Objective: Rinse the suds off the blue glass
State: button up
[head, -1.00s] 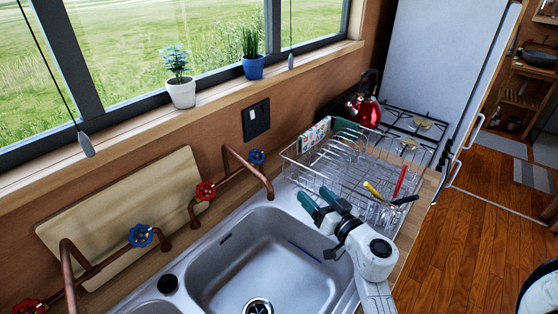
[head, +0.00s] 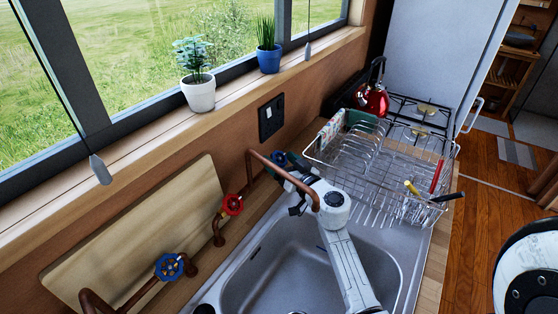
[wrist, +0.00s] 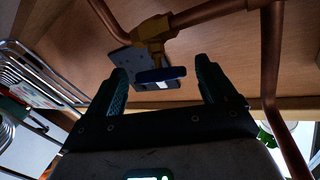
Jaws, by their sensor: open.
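No blue glass can be made out in either view. My gripper (head: 286,174) is at the copper tap over the right-hand sink basin (head: 268,270), beside its blue valve handle (head: 279,159). In the wrist view my gripper (wrist: 162,70) is open, and the blue handle (wrist: 160,75) shows edge-on between its two green-padded fingers. No firm contact shows. The copper spout (head: 283,178) arches over my wrist. My arm hides part of the basin.
A red valve handle (head: 232,205) sits left on the same tap; another blue handle (head: 169,267) belongs to the left tap. A wire dish rack (head: 375,165) stands right of the sink. A cutting board (head: 140,230) leans on the wall.

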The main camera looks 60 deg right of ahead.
jog(key=shift+w+d, duration=0.25)
jog(key=shift+w, duration=0.4)
jog(key=shift+c, duration=0.3)
jog(key=c, duration=1)
